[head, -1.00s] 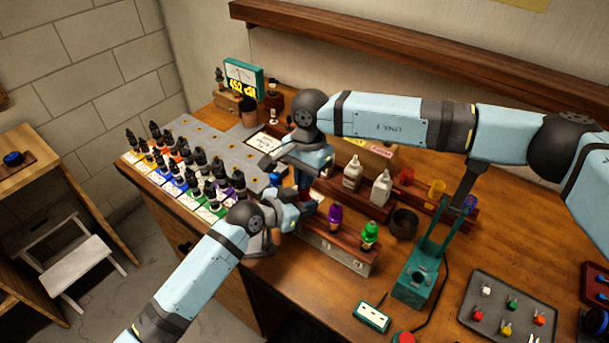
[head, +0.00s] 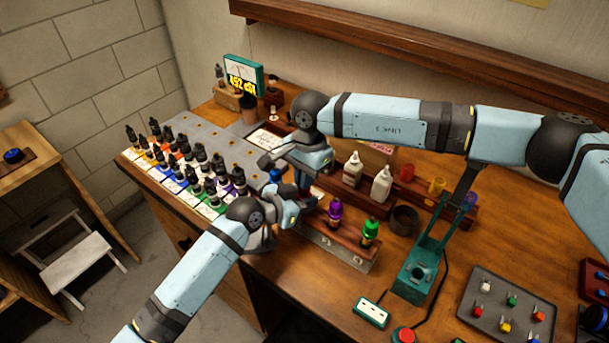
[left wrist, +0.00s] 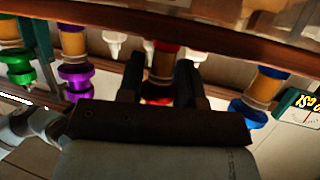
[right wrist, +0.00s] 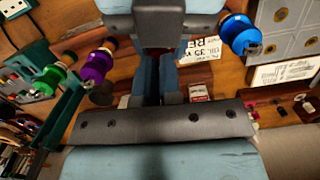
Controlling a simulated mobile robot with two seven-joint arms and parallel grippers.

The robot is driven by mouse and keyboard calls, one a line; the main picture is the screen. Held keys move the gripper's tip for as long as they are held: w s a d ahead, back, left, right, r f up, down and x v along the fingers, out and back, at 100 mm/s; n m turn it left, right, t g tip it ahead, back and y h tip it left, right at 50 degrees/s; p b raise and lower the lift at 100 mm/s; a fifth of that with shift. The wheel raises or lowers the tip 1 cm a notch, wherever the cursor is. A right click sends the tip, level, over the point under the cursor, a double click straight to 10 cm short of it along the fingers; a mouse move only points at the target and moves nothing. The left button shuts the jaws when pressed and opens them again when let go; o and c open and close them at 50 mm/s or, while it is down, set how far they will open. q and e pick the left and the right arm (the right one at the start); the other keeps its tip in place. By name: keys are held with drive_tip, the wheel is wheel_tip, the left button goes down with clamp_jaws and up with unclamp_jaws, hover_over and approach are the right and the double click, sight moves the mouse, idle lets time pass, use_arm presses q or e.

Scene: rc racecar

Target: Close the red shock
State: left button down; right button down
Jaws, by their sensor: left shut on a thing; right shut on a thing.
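The red shock (left wrist: 163,64) shows in the left wrist view as an amber body with red parts above and below, in line with the other shocks in the wooden rack (head: 325,247). My left gripper (left wrist: 160,75) is shut on its body, one finger on each side. My right gripper (right wrist: 158,62) comes from above and is shut at the upper part of the red shock; its grip is mostly hidden. In the head view, both grippers meet at the rack and hide most of the red shock.
Purple (head: 335,211) and green (head: 371,230) shocks stand to the right in the rack; a blue shock (left wrist: 257,95) is on the other side. White bottles (head: 353,169), a dark cup (head: 404,220) and a teal stand (head: 415,275) are nearby. Several bottles fill the left end.

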drive_tip(key=m, duration=0.5)
drive_tip(key=shift+m+t+y, duration=0.3)
drive_tip(key=shift+m, duration=0.1)
drive_tip(key=m, duration=0.4)
drive_tip(key=shift+s, duration=0.1)
drive_tip(key=m+t, duration=0.1)
drive_tip(key=m, duration=0.9)
drive_tip(key=shift+f+t, duration=0.1)
drive_tip(key=shift+t, duration=0.2)
drive_tip(key=m+h, duration=0.1)
drive_tip(key=m, duration=0.5)
drive_tip(key=shift+s+a+m, duration=0.1)
drive_tip(key=shift+m, duration=0.3)
drive_tip(key=m, duration=0.4)
drive_tip(key=shift+m+h, duration=0.3)
drive_tip(key=shift+h, duration=0.1)
drive_tip(key=m, duration=0.4)
drive_tip(key=shift+h, duration=0.3)
drive_tip(key=m, duration=0.6)
